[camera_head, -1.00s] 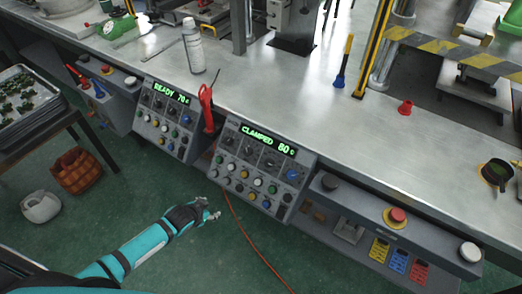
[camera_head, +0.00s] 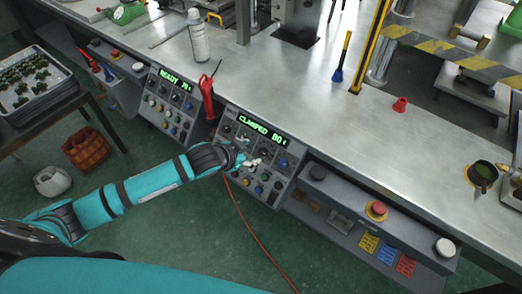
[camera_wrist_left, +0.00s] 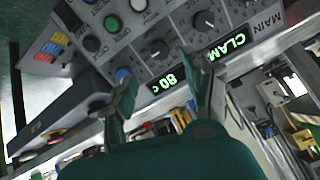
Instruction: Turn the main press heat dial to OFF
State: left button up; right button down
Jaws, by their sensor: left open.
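The main press panel (camera_head: 272,145) shows a green readout "CLAMPED 80" above dials and buttons. The wrist view shows this panel upside down, with "MAIN", "CLAM" and "80 C" readable. Two black dials there, one near the middle (camera_wrist_left: 155,48) and one farther right (camera_wrist_left: 198,20), stand beside a blue knob (camera_wrist_left: 122,75). I cannot tell which one is the heat dial. My left gripper (camera_head: 246,160) is open in front of the panel and hides part of its dials. In the wrist view its fingers (camera_wrist_left: 166,80) straddle the readout; contact with a dial is not visible.
A second panel (camera_head: 170,100) reading "READY" is to the left, with a red-handled tool (camera_head: 207,97) between the panels. A red push button (camera_head: 377,209) is to the right. An orange cable (camera_head: 249,232) crosses the floor.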

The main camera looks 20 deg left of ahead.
aim_at(262, 151)
pick_arm(q)
jog(key=x, duration=0.9)
jog(key=shift+c, duration=0.4)
jog(key=shift+c, duration=1.3)
grip_shut()
